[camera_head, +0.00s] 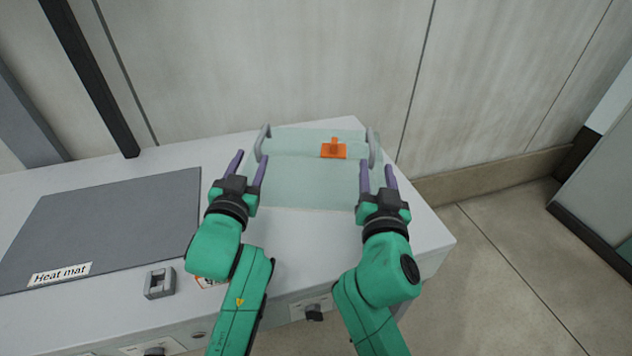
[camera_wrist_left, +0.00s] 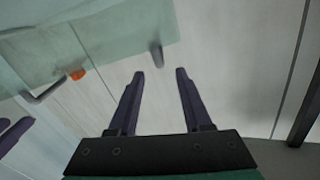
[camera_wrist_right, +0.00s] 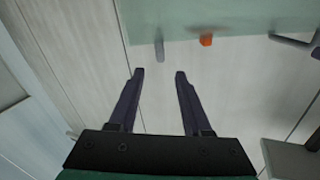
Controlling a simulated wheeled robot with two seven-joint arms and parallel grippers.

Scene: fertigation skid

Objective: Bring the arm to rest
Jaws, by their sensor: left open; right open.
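My left gripper (camera_head: 250,168) is open and empty, near the left handle of a pale glass tray-like panel (camera_head: 300,192). My right gripper (camera_head: 377,180) is open and empty, near the right side of the same panel. In the left wrist view the open fingers (camera_wrist_left: 160,75) have nothing between them.
The panel has a left handle (camera_head: 262,142), a right handle (camera_head: 373,148) and an orange piece (camera_head: 334,151) on it. A grey heat mat (camera_head: 105,225) lies left on the counter (camera_head: 300,245). A small grey block (camera_head: 160,283) sits near the front edge. A wall stands behind.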

